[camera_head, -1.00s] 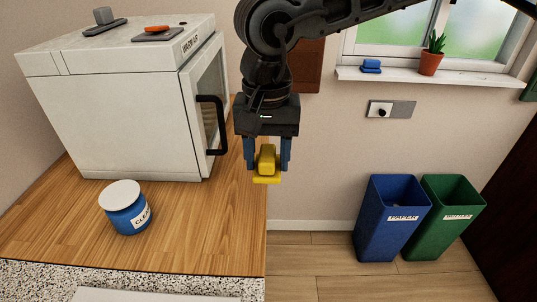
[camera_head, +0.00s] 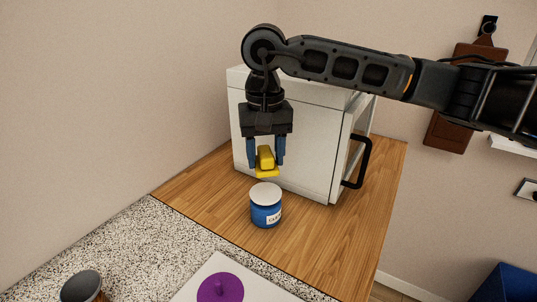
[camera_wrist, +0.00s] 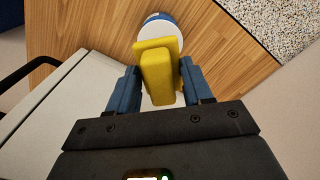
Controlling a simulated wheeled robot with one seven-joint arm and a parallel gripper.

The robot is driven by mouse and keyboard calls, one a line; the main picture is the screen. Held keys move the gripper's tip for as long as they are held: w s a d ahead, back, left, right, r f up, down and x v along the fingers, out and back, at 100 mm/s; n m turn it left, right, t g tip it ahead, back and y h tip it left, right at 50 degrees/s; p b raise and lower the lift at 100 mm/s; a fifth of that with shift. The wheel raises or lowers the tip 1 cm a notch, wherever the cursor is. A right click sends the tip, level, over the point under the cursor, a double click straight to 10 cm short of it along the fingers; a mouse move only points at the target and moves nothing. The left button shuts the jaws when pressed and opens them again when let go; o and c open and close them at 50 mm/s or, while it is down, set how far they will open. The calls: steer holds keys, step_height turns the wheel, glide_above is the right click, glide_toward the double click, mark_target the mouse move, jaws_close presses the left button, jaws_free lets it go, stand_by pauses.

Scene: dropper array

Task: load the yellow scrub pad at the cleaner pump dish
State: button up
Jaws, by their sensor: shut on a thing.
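My gripper (camera_head: 266,160) is shut on the yellow scrub pad (camera_head: 266,159) and holds it in the air, above and just behind the cleaner pump dish. The wrist view shows the pad (camera_wrist: 157,68) between the two blue fingers. The cleaner pump dish (camera_head: 266,212) is a blue jar with a white round top (camera_head: 265,194) and a partly readable label. It stands upright on the wooden counter. In the wrist view the dish (camera_wrist: 160,17) is partly hidden behind the pad. The pad and the dish top look apart in the head view.
A white box-shaped appliance (camera_head: 290,150) with a black door handle (camera_head: 360,162) stands behind the dish. A speckled counter (camera_head: 140,250) lies in front, with a white board (camera_head: 205,275), a purple disc (camera_head: 220,288) and a dark round knob (camera_head: 80,286). Wooden counter (camera_head: 330,240) right of the dish is clear.

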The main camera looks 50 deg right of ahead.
mark_target(266, 192)
steer(key=shift+a+f, duration=0.1)
steer(key=shift+f, duration=2.8)
steer(key=shift+f+b, duration=1)
steer(key=shift+b, duration=0.5)
steer(key=shift+s+f+b, duration=0.1)
steer(key=shift+b, duration=0.5)
stand_by(1.8)
steer(key=shift+r+p, duration=0.7)
steer(key=shift+r, duration=2.85)
